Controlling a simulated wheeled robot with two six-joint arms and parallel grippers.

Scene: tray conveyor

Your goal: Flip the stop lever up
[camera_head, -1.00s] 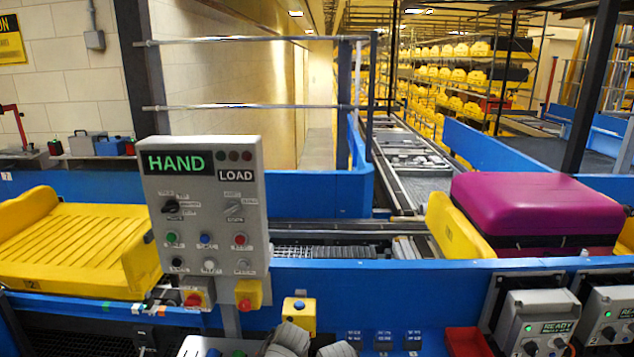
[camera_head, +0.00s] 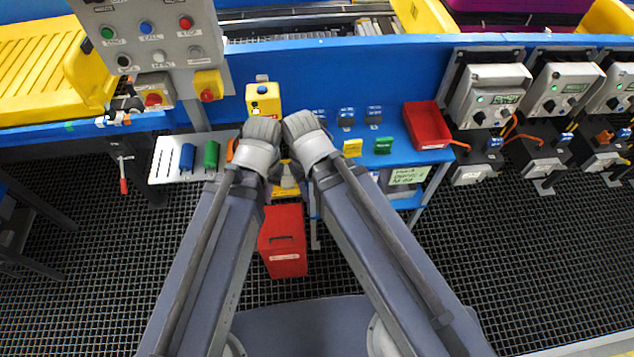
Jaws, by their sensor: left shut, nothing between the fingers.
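A lever with a red handle (camera_head: 123,186) hangs down on the left, below the blue conveyor frame. It looks like the stop lever, though I can read no label on it. My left gripper (camera_head: 262,129) is at the middle, in front of the blue bench, well to the right of the lever and apart from it. It is shut and empty. My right gripper (camera_head: 301,124) is close beside it on the right; its fingers are not clear enough to tell their state.
A grey control panel (camera_head: 140,20) overhangs the upper left. A yellow button box (camera_head: 263,96), a red bin (camera_head: 427,125) and several grey ready boxes (camera_head: 487,92) line the blue frame. A red box (camera_head: 284,243) stands below my arms.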

